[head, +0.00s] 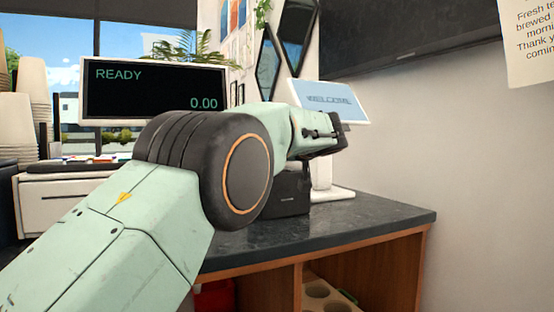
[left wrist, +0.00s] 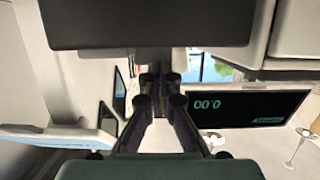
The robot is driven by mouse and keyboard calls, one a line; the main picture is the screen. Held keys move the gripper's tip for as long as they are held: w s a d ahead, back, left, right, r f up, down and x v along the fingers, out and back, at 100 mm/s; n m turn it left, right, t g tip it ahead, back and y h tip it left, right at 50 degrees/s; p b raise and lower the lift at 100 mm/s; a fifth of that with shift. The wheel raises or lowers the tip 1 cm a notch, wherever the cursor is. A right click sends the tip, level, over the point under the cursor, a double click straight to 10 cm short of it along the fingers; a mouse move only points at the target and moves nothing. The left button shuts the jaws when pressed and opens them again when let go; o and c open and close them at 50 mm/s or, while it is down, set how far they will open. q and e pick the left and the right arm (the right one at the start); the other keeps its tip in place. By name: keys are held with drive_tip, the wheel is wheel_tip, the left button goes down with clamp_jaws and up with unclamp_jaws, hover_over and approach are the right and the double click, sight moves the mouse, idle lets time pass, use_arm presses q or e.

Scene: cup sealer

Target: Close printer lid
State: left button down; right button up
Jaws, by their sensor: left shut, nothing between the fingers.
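The black printer (head: 291,192) sits on the dark counter in the head view, partly behind my left arm. Its upper part is hidden by my gripper and forearm, so I cannot tell how its lid stands. My left gripper (head: 335,140) is just above the printer, pointing right. In the left wrist view, which is upside down, the gripper's fingers (left wrist: 160,97) are together and empty. A dark block (left wrist: 150,25) fills the top of that view; it may be the printer. My right gripper is not in view.
A tilted white WELCOME screen (head: 328,101) stands close behind the gripper. A black READY display (head: 155,92) is behind my arm at left. Stacked cups (head: 33,90) stand at far left. The counter's right end (head: 385,212) is clear, beside a wall.

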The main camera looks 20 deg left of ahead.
use_arm(q)
drive_tip(key=shift+f, duration=0.5)
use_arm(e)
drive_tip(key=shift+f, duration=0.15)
use_arm(q)
drive_tip(key=shift+f, duration=0.15)
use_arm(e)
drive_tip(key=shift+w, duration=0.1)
